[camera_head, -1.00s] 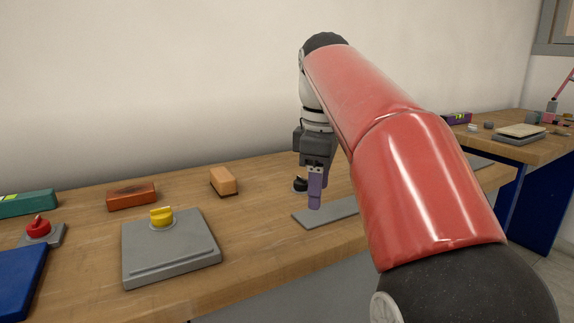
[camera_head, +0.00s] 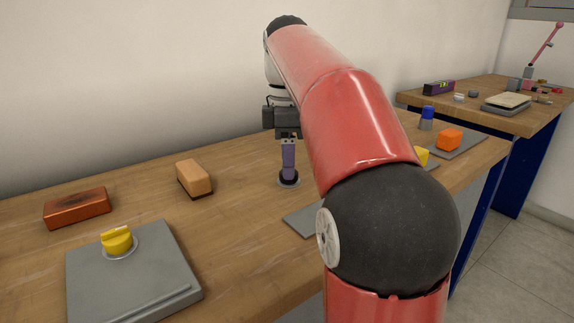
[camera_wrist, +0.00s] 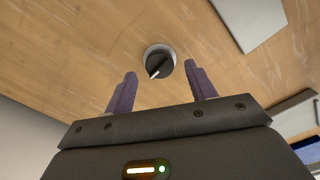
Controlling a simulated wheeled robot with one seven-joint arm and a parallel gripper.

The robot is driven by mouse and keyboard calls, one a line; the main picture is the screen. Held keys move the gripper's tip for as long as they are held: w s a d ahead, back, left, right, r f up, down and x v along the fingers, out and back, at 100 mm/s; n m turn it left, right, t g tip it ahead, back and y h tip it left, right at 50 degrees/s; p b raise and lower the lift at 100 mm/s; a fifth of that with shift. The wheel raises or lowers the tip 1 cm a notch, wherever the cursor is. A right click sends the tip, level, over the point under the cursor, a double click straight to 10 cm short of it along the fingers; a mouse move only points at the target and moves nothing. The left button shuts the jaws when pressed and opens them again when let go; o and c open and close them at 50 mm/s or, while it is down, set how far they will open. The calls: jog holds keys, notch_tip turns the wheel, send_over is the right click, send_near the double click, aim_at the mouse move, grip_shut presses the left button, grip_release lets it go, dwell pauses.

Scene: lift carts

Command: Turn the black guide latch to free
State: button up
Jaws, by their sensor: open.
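The black guide latch (camera_wrist: 159,63) is a round black knob with a white pointer line, on a pale round base fixed to the wooden bench. In the wrist view it lies ahead of and between my two purple fingers, apart from both. Its pointer slants toward the lower left. In the head view the latch (camera_head: 289,180) shows at the bench top, just below my fingertips and partly hidden by them. My gripper (camera_head: 289,176) points down over it; it also shows in the wrist view (camera_wrist: 160,82), open and empty.
A grey plate with a yellow knob (camera_head: 117,240) is at the front left. A red-brown block (camera_head: 77,208) and an orange-tan block (camera_head: 194,179) lie left of my gripper. A grey plate (camera_head: 303,220) lies right of the latch, partly hidden by my arm. An orange block (camera_head: 449,139) is farther right.

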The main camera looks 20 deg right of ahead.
jog(key=shift+f, duration=1.15)
jog(key=c, duration=1)
